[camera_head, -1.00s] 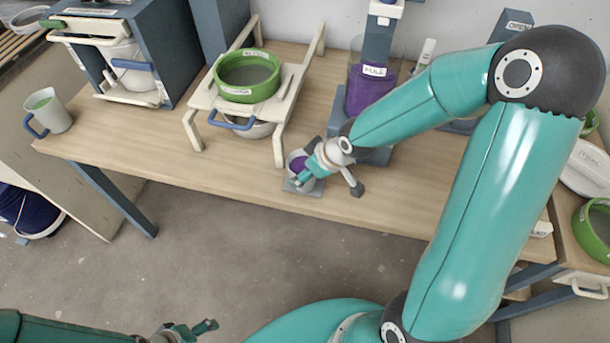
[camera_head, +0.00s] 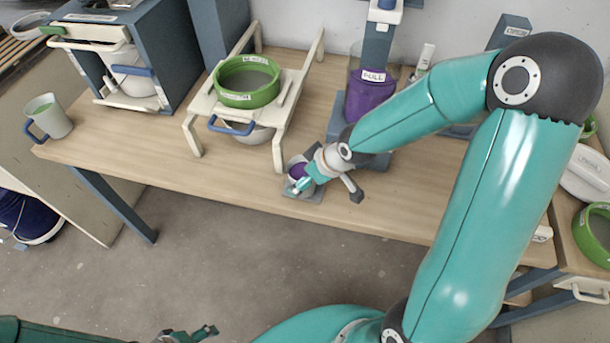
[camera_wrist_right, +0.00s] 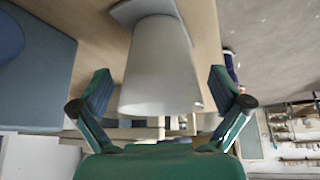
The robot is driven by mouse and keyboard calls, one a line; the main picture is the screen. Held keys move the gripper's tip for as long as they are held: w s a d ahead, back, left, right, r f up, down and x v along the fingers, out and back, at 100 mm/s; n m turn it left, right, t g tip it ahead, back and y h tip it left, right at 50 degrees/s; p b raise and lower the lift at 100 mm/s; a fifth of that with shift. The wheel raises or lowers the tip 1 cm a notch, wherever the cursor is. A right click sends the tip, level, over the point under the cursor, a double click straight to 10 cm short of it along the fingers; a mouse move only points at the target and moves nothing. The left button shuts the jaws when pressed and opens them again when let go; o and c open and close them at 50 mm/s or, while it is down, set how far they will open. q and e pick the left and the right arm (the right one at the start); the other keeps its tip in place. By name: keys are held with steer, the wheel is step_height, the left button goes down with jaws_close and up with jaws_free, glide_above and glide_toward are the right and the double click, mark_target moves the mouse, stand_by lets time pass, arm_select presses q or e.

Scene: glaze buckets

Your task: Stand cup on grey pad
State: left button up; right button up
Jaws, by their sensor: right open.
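A pale grey cup (camera_head: 294,179) with purple glaze inside stands upright on a small grey pad (camera_head: 290,189) near the table's front edge. In the right wrist view the cup (camera_wrist_right: 158,65) is large, with its base toward the pad (camera_wrist_right: 140,10). My right gripper (camera_head: 330,188) is beside the cup and open. Its fingers (camera_wrist_right: 161,82) lie on either side of the cup in the wrist view, with visible gaps. In the head view one finger partly hides the cup. My left gripper (camera_head: 205,331) is low at the bottom edge, away from the table; its jaws are too small to judge.
A purple container labelled PULL (camera_head: 370,92) stands behind my right forearm. A green-rimmed sieve (camera_head: 247,98) sits on a cream stand (camera_head: 193,134) to the left. A mug with a blue handle (camera_head: 50,117) is at the table's left end. The front-left tabletop is clear.

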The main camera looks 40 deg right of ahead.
arm_select(q)
step_height(320, 180, up, 12)
steer(key=p, duration=1.1)
steer(key=shift+p, duration=0.35)
arm_select(e)
steer(key=v, duration=1.2)
